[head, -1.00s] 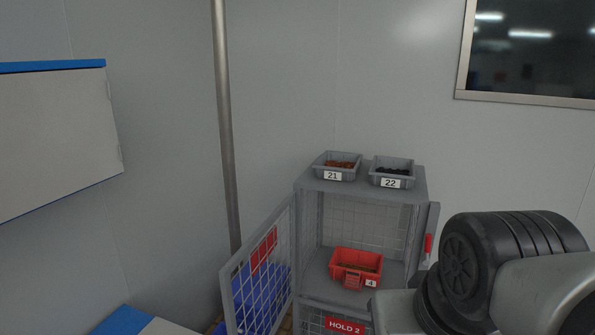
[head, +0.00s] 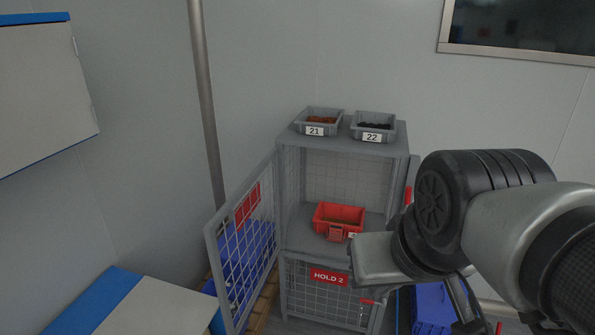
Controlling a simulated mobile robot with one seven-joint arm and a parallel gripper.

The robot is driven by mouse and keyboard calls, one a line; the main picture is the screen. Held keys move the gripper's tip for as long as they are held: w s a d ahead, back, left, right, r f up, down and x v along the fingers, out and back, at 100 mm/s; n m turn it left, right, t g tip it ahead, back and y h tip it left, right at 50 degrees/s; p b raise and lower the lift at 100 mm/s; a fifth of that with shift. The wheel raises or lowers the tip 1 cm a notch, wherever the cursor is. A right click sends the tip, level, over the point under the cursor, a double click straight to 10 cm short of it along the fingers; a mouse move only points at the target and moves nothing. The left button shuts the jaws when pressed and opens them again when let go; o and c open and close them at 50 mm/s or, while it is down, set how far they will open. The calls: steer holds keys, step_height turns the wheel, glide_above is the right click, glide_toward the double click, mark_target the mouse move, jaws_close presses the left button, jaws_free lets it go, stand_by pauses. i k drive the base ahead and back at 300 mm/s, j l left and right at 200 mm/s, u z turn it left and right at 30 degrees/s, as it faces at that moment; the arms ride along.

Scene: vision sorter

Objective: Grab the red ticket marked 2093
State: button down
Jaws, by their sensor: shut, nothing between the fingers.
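No ticket with a readable 2093 shows. A red bin (head: 339,216) stands on the inner shelf of the open grey mesh cabinet (head: 284,235). A small red piece (head: 335,234) is on the bin's front; I cannot tell whether it is a ticket, and no number on it is legible. The bin's white label is partly hidden by my arm. A dark end part of my gripper (head: 474,318) shows below my arm at the lower right, cut off by the picture edge. It is shut and empty, to the right of and below the bin.
Grey bins marked 21 (head: 319,122) and 22 (head: 373,127) stand on the cabinet top. The mesh door (head: 240,250) hangs open to the left. A HOLD 2 sign (head: 329,278) marks the lower compartment. Blue crates (head: 430,307) stand at right. A pole (head: 205,110) stands left.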

mark_target(337, 228)
steer(key=i+z, duration=0.3)
steer(key=i, duration=0.15)
steer(key=i+j+z, duration=0.25)
steer(key=i, duration=0.15)
steer(key=i+j+z, duration=0.1)
steer(key=i+z, duration=0.2)
steer(key=i, duration=0.15)
steer(key=i+j+z, duration=0.3)
steer(key=i, duration=0.1)
